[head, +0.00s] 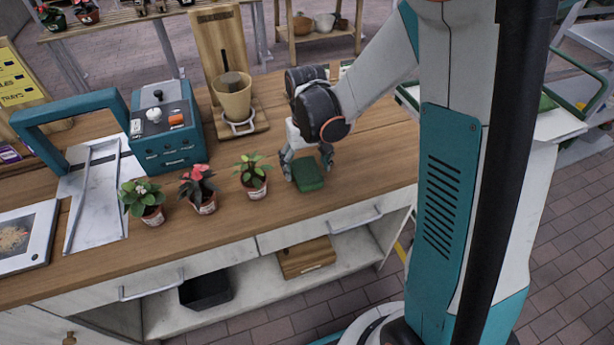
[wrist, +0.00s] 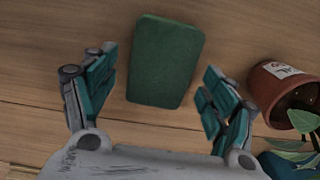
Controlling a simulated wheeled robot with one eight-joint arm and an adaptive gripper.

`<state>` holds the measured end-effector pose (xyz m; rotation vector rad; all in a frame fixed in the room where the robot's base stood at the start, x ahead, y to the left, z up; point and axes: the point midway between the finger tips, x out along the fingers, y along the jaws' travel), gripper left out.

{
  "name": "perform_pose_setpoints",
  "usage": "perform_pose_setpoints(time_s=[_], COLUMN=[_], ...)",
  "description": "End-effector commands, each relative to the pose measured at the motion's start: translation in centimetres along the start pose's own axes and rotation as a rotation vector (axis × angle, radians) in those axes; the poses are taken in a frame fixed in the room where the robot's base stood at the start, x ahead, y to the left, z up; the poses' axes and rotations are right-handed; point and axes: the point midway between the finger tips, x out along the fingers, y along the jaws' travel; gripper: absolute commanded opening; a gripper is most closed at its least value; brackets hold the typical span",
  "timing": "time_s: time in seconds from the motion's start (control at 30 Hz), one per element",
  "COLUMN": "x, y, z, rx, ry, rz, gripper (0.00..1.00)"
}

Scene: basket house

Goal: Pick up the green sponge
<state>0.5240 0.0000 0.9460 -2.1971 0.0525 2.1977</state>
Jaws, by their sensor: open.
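The green sponge (head: 308,175) lies flat on the wooden counter near its front edge in the head view. In the wrist view the sponge (wrist: 166,62) is a dark green rounded block, slightly tilted in the picture. My gripper (head: 305,166) is over the sponge in the head view. In the wrist view my gripper (wrist: 152,97) is open, with one finger to the left of the sponge and one to the right. A gap shows on both sides, and the sponge's near end reaches between the fingers. Nothing is held.
A potted plant (head: 253,175) stands just left of the sponge; its pot (wrist: 283,95) lies close to my right finger in the wrist view. Two more potted plants, a teal machine (head: 165,130) and a wooden stand with a tan cup (head: 233,97) are farther left. Counter right of the sponge is clear.

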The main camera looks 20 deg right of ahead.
Motion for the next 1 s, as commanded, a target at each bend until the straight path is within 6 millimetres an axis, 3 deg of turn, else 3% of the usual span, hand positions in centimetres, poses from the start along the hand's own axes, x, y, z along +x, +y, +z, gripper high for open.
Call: perform_pose_setpoints(time_s=[0.27, 0.5, 1.0], x=[0.68, 0.67, 0.1], y=[0.01, 0.02, 0.02], z=[0.01, 0.01, 0.01], rx=[0.0, 0.0, 0.0], ry=[0.0, 0.0, 0.0], rz=[0.0, 0.0, 0.0], gripper=[0.78, 0.47, 0.45])
